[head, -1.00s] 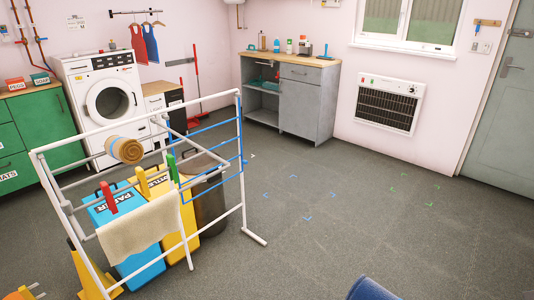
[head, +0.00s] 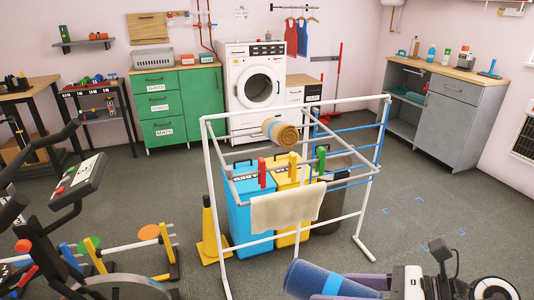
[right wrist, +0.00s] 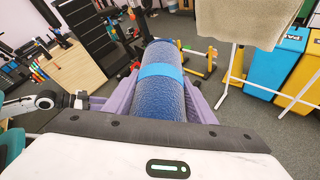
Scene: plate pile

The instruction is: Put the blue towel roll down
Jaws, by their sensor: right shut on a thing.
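The blue towel roll (head: 318,279) has a lighter blue band around it. It is at the bottom edge of the head view, in front of the white drying rack (head: 232,268). My right gripper (head: 350,284) is shut on it, with purple fingers along its sides. In the right wrist view the roll (right wrist: 162,110) lies lengthwise between the purple fingers (right wrist: 160,105), pointing away from the camera. It is held in the air, clear of the floor.
The rack carries a tan rolled towel (head: 280,132), a cream towel (head: 288,208) and coloured pegs. Blue (head: 228,205) and yellow bins stand behind it. Blue corner marks (head: 420,199) lie on open floor at the right. An exercise bike (head: 75,215) stands at the left.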

